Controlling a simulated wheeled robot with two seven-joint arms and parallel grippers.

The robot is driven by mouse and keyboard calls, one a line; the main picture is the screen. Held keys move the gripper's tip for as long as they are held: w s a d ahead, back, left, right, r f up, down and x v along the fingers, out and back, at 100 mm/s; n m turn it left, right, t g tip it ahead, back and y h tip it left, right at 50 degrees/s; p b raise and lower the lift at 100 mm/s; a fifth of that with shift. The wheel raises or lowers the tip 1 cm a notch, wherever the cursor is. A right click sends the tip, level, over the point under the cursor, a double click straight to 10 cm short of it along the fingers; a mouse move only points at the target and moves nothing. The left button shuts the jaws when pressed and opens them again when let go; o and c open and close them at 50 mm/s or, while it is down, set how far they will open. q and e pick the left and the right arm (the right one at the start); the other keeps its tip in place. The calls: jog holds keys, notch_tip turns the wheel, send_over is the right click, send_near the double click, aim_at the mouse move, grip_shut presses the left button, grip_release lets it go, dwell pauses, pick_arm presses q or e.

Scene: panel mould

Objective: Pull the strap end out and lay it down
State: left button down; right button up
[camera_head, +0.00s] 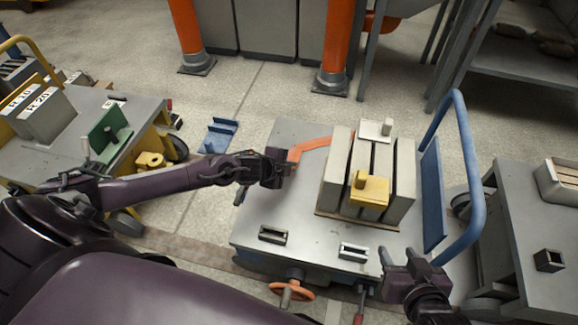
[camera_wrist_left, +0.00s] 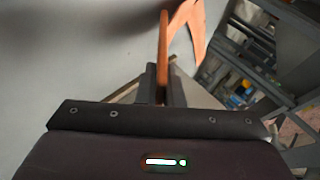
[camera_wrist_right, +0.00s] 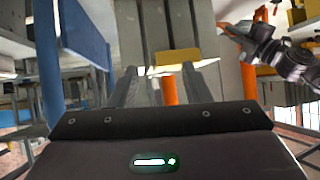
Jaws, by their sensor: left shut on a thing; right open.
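The orange strap end (camera_head: 310,146) shows on the left part of the cart's grey top, running from the panel stack to my left gripper. My left gripper (camera_head: 289,166) is shut on the strap end. In the left wrist view the strap (camera_wrist_left: 163,45) stands up from between the fingers, and a bent part of it shows further right. The grey panel stack (camera_head: 340,170) stands upright on the cart, with a yellow block (camera_head: 369,189) at its front. My right gripper (camera_head: 408,268) is open and empty near the cart's front right corner. The strap's other end is hidden by the panels.
A blue handle (camera_head: 460,160) rises on the cart's right. A side table (camera_head: 530,220) stands further right. Another cart (camera_head: 70,140) stands at left. A blue bracket (camera_head: 219,135) lies on the floor.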

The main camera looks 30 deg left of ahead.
pick_arm(q)
jog(key=shift+f+b, duration=0.75)
jog(key=shift+f, duration=0.1)
pick_arm(e)
jog(key=w+r+t+y, duration=0.1)
jog(key=w+r+t, duration=0.1)
jog(key=r, duration=0.4)
jog(key=w+r+t+y, duration=0.1)
jog(key=w+r+t, duration=0.2)
jog(key=r, duration=0.3)
jog(key=shift+a+r+t, duration=0.3)
jog(key=shift+a+t, duration=0.05)
jog(key=shift+t, duration=0.45)
pick_arm(q)
jog(key=c, duration=1.5)
grip_release()
